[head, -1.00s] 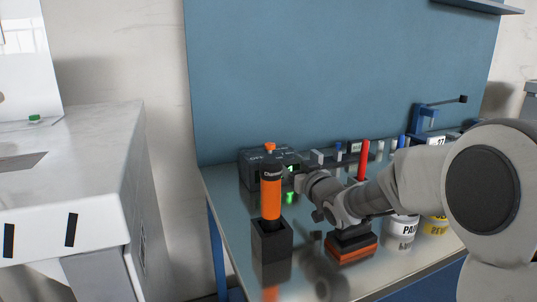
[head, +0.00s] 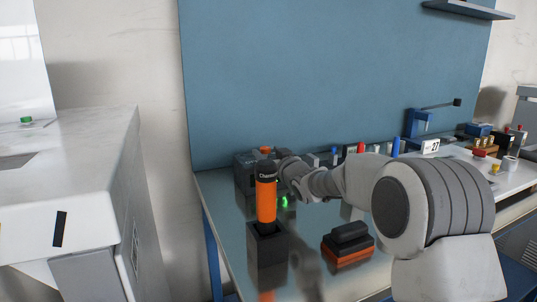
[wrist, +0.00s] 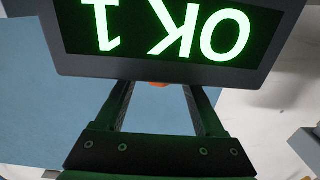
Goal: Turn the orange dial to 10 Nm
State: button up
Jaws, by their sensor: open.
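The orange dial (head: 265,150) sits on top of a dark box (head: 244,172) at the back left of the bench. In the wrist view, a small orange part of the dial (wrist: 160,85) shows below the edge of a dark display (wrist: 270,50). The display's green text appears upside down and seems to read "OK 1", partly cut off. My gripper (wrist: 158,92) is open, with one finger on each side of the visible orange part. I cannot tell whether they touch it. In the head view my wrist hides the gripper beside the box.
A blue panel (head: 320,75) rises behind. Several small items line the bench's back.

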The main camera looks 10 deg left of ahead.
grip_shut()
dwell(0.3)
jog(key=p, duration=0.2)
jog(key=shift+w+d+r+n+g+y+p, duration=0.1)
jog(key=shift+d+r+n+g+y+p, duration=0.05)
jog(key=shift+r+n+g+y+p, duration=0.2)
jog(key=shift+p, duration=0.7)
jog(key=n+g+y+p, duration=0.1)
jog(key=p, duration=0.2)
jog(key=n+g+y+p, duration=0.1)
jog(key=p, duration=0.2)
jog(key=shift+w+d+g+y, duration=0.15)
jog(key=shift+w+g+y, duration=0.05)
jog(key=shift+g+y, duration=0.05)
jog(key=n+g+y+p, duration=0.1)
jog(key=p, duration=0.1)
jog(key=n+g+y+p, duration=0.1)
jog(key=g+p, duration=0.1)
jog(key=p, duration=0.1)
jog(key=shift+w+f+n+p, duration=0.15)
jog(key=shift+f+n+p, duration=0.05)
jog(key=shift+n+p, duration=0.1)
jog(key=shift+f+n+g+p, duration=0.1)
jog(key=shift+n+g+p, duration=0.3)
jog(key=shift+g, duration=0.2)
